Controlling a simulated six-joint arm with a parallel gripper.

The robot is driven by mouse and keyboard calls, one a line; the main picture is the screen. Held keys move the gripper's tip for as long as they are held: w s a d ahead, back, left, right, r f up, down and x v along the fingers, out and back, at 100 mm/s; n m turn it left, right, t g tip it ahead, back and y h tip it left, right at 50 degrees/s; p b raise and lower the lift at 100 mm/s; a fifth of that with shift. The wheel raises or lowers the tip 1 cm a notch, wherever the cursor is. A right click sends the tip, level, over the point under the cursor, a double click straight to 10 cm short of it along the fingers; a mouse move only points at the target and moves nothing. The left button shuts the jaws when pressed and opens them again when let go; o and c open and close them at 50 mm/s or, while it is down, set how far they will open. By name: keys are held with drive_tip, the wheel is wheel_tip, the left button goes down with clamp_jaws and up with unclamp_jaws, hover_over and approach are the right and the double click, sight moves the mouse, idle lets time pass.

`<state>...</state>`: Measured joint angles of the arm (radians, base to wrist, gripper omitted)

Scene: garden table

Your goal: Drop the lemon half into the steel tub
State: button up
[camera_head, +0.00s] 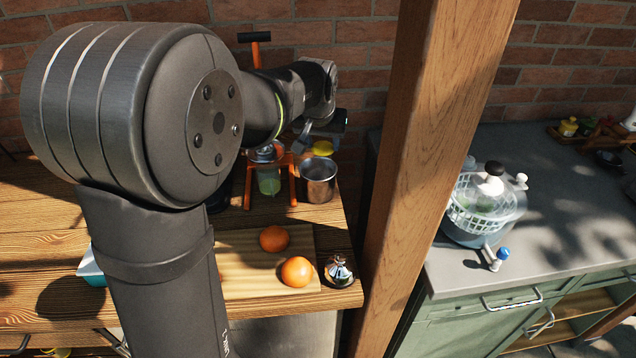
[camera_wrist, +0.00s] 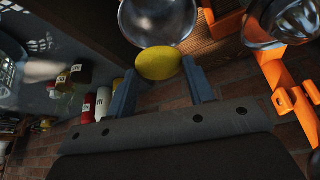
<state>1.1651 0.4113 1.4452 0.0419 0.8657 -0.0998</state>
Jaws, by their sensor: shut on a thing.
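The yellow lemon half (camera_wrist: 159,63) is held between the two fingertips of my gripper (camera_wrist: 160,72) in the wrist view. It shows as a small yellow patch (camera_head: 322,147) in the head view, partly hidden by my gripper (camera_head: 326,133). The steel tub (camera_head: 318,187) stands on the wooden table near its right edge, just below the lemon half in the picture. In the wrist view the tub (camera_wrist: 150,24) lies right beyond the lemon half, with its inside partly showing. The lemon half is apart from the tub floor; its exact height over the rim is hard to tell.
An orange-framed citrus press (camera_head: 293,181) with a glass (camera_head: 268,182) stands left of the tub. Two oranges (camera_head: 274,238) lie on or near a cutting board (camera_head: 240,262) in front. A wooden post (camera_head: 425,150) rises right of the table. A brick wall (camera_head: 365,45) is behind.

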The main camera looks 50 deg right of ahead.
drive_tip(key=o, duration=1.1)
drive_tip(key=shift+o, duration=0.2)
drive_tip(key=v, duration=1.7)
drive_tip(key=shift+r, duration=0.2)
drive_tip(key=shift+a, duration=0.1)
